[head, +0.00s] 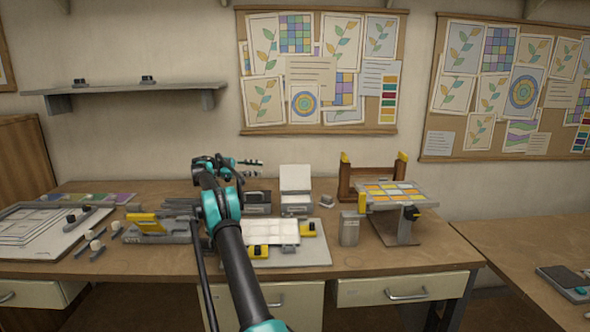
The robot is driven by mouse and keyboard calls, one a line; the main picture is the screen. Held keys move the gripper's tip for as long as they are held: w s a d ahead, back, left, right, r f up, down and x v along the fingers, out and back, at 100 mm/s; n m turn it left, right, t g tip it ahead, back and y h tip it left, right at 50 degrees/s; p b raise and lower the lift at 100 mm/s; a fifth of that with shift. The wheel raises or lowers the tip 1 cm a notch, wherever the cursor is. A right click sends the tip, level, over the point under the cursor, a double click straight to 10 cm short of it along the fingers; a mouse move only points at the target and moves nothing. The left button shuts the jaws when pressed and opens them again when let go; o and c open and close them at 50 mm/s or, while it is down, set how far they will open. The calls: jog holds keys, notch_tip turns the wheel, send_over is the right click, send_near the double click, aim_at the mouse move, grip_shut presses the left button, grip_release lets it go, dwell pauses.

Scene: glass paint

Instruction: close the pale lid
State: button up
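The pale lid (295,177) stands raised, nearly upright, at the back of a small pale box (295,203) near the middle of the workbench. The box's top is open below it. My gripper (257,167) is above the back of the bench, left of the lid, and appears apart from it. Its fingers are small in this view, so I cannot tell how far apart they are. I see nothing held in it. My arm crosses the front of the bench and hides part of it.
A dark box (257,203) stands left of the pale box. A grey canister (349,228) and a stand with a coloured glass panel (397,191) are to the right.

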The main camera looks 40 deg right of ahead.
aim_at(295, 167)
jog(key=shift+g, duration=0.3)
jog(key=x, duration=1.7)
jog(key=shift+s+d+r, duration=0.1)
jog(key=shift+d+r, duration=0.1)
grip_shut()
jog(key=shift+r, duration=0.1)
